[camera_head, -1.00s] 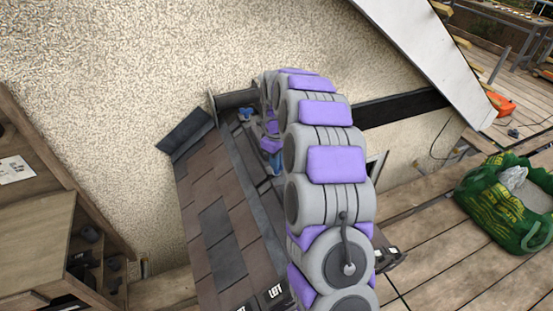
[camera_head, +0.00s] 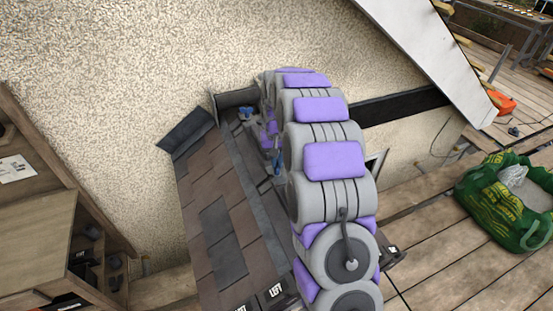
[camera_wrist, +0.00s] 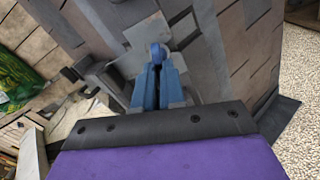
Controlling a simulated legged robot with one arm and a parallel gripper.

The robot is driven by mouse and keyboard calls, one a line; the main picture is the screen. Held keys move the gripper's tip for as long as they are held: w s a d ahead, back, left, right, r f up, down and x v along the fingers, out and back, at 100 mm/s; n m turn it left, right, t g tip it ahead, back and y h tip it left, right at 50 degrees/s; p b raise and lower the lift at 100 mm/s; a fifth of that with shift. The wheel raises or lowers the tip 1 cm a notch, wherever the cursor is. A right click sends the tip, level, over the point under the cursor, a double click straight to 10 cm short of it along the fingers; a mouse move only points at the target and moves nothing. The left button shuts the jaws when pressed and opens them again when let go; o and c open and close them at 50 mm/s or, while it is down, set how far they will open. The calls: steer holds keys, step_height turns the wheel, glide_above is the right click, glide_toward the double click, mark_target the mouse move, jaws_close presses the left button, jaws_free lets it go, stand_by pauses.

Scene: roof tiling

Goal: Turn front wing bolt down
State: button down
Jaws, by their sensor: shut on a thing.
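My gripper (camera_wrist: 158,78) has blue fingers, closed together on a blue wing bolt (camera_wrist: 157,50) in the middle of the wrist view. Only the bolt's rounded top shows above the fingertips; its lower part is hidden. In the head view my gripper (camera_head: 277,164) points down beside the shingled roof piece, partly hidden by my arm. A second blue wing bolt (camera_head: 246,112) sits farther back, near the wall end of the roof piece.
The roof piece (camera_head: 203,195) has brown and grey shingles and stands against a rough plaster wall (camera_head: 120,100). A wooden shelf unit (camera_head: 40,225) is at the left. A green bag (camera_head: 505,205) lies on the plank deck (camera_head: 440,265) at the right.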

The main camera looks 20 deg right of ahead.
steer(key=shift+w+r+m, duration=0.1)
steer(key=shift+r+m, duration=0.05)
steer(key=shift+m, duration=0.45)
steer(key=c, duration=1.3)
jaws_free()
steer(key=shift+s, duration=0.2)
steer(key=shift+c, duration=0.2)
steer(key=shift+o, duration=0.6)
steer(key=shift+w, duration=0.1)
step_height(320, 180, up, 17)
steer(key=shift+p, duration=0.3)
steer(key=shift+a, duration=0.1)
